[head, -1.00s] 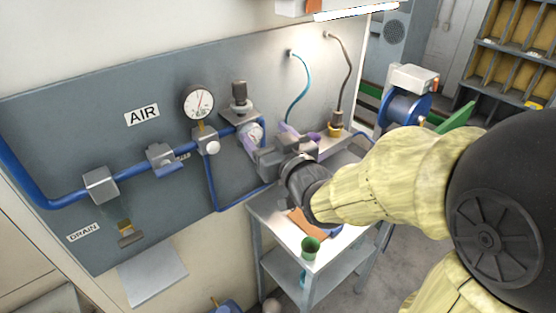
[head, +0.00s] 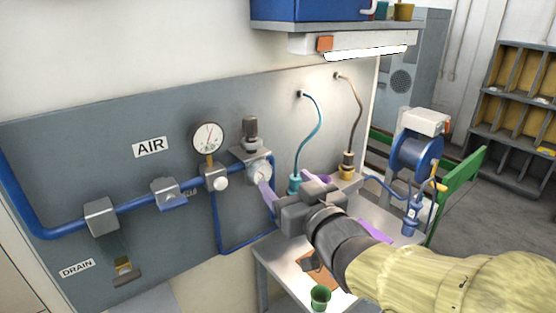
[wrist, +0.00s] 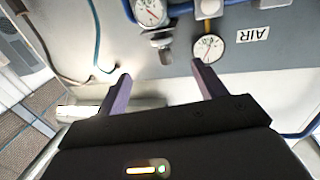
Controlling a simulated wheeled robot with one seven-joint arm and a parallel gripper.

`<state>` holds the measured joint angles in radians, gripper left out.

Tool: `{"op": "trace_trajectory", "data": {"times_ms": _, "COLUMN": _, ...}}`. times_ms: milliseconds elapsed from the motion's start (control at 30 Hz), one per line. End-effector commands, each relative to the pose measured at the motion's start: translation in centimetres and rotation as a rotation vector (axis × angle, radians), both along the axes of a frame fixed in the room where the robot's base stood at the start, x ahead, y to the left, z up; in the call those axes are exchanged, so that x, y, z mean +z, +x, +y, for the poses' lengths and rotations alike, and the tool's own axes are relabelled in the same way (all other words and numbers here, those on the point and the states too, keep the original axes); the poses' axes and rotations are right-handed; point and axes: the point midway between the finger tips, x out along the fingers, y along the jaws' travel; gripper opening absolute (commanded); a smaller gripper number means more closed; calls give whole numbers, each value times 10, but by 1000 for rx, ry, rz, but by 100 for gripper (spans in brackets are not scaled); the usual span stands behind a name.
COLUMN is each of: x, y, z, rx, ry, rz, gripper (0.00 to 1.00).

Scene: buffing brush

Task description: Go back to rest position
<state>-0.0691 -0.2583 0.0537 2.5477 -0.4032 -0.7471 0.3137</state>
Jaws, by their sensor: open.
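My gripper (head: 292,192) is open and empty, with its two purple fingers spread in front of the grey air panel (head: 100,215). One finger overlaps the regulator (head: 258,170) in the head view; whether they touch cannot be told. In the wrist view my gripper (wrist: 160,75) has nothing between its fingers, and the regulator's gauge (wrist: 150,12) and the pressure gauge (wrist: 208,48) show beyond them. My arm reaches in from the lower right of the head view.
A blue hose reel (head: 417,152) and green bar (head: 460,192) stand to the right. A shelf (head: 275,27) overhangs the panel. Floor is open at far right.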

Motion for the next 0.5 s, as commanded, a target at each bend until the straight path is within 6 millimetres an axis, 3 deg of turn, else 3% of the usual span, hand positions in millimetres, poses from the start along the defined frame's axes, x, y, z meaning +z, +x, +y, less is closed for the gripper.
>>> {"op": "trace_trajectory", "data": {"times_ms": 167, "x": -34, "y": 10, "z": -21, "rx": -86, "ry": -47, "rz": 149, "gripper": 70}}
{"op": "trace_trajectory", "data": {"times_ms": 267, "x": -72, "y": 13, "z": -42, "rx": -163, "ry": -97, "rz": 314, "gripper": 70}}
{"op": "trace_trajectory", "data": {"times_ms": 367, "x": -114, "y": 6, "z": -63, "rx": -235, "ry": -146, "rz": 507, "gripper": 70}}
{"op": "trace_trajectory", "data": {"times_ms": 500, "x": -166, "y": -19, "z": -87, "rx": -305, "ry": -203, "rz": 786, "gripper": 70}}
